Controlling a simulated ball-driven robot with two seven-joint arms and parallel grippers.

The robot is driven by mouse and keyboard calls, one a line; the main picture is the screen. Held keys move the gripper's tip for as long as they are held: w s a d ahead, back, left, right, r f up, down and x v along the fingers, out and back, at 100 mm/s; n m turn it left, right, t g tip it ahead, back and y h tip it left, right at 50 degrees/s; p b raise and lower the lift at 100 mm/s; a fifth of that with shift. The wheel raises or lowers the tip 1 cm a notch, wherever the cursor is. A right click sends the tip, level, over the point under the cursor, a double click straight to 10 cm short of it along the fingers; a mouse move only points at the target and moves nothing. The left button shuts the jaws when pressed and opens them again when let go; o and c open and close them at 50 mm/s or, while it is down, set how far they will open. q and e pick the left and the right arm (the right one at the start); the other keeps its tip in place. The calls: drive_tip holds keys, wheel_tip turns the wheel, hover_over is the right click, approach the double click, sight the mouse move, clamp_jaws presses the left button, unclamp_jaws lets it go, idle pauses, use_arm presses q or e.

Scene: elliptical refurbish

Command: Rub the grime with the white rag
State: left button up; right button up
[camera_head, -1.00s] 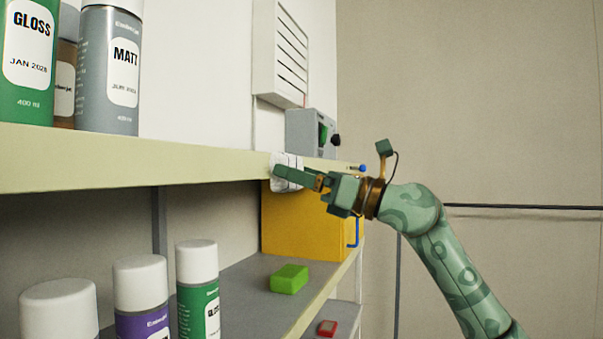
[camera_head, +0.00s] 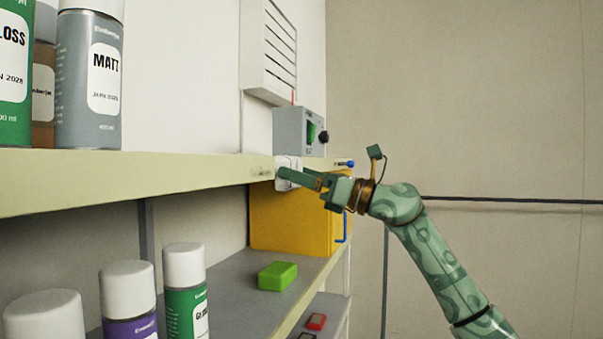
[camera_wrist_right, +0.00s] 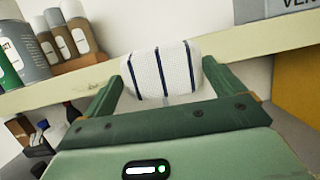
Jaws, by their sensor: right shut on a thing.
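The white rag (camera_head: 287,171) is at the front edge of the upper shelf (camera_head: 130,180). In the right wrist view the rag (camera_wrist_right: 160,72) is white with dark blue stripes, bunched between both fingers. My right gripper (camera_head: 288,178) is shut on it and reaches in from the right. The rag lies against or very close to the shelf edge; exact contact is hard to tell. A faint dark smudge, likely the grime (camera_head: 262,171), shows on the shelf edge just left of the rag. My left gripper is not in view.
Spray cans (camera_head: 90,80) stand on the upper shelf at left, and more cans (camera_head: 185,290) below. A green block (camera_head: 278,276) and a yellow box (camera_head: 290,225) sit on the lower shelf. A grey switch box (camera_head: 297,130) is behind the gripper. The right side is open.

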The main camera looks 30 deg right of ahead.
sight(250, 171)
drive_tip(key=shift+s+a+p, duration=0.15)
drive_tip(key=shift+s+a, duration=1.55)
drive_tip(key=shift+a, duration=0.25)
drive_tip(key=shift+s+a+p, duration=0.15)
drive_tip(key=shift+s+a, duration=1.55)
drive_tip(key=shift+a, duration=0.2)
drive_tip(key=shift+s+a+b, duration=0.35)
drive_tip(key=shift+s+a, duration=1)
drive_tip(key=shift+a, duration=0.15)
drive_tip(key=shift+d, duration=0.1)
